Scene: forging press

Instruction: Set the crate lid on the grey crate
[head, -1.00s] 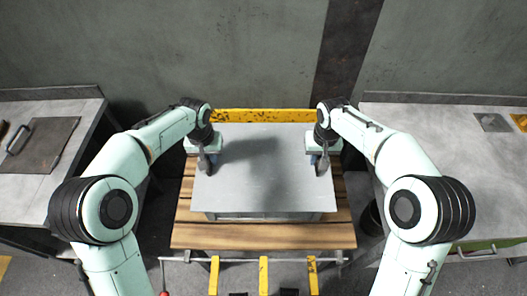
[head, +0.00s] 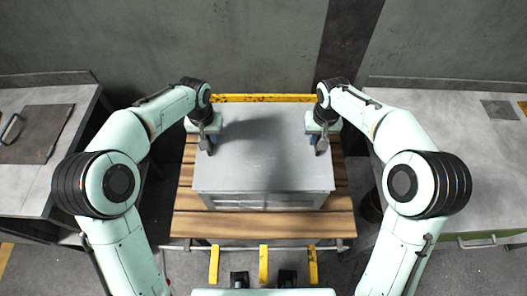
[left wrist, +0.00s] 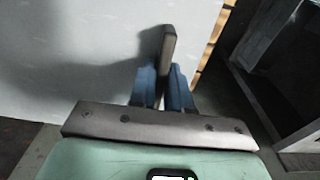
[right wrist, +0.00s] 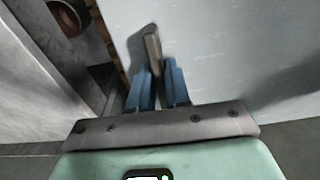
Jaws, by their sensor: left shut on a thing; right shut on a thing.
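The crate lid (head: 262,165) is a flat grey panel, level, over the grey crate (head: 265,201). It covers the crate's top, so the inside is hidden. Only the crate's front face shows, below the lid's near edge. I cannot tell whether the lid rests on the rim or hangs just above it. My left gripper (head: 212,147) is shut on the lid near its left edge; its blue fingers pinch a dark upright grip in the left wrist view (left wrist: 163,88). My right gripper (head: 321,147) is shut on the matching grip near the right edge, also in the right wrist view (right wrist: 157,82).
The crate stands on a wooden slatted table (head: 265,226) with a yellow bar (head: 262,98) behind it. Grey worktops flank it at left (head: 40,175) and right (head: 465,190). A dark plate (head: 36,133) lies on the left one. Bare slats show around the crate.

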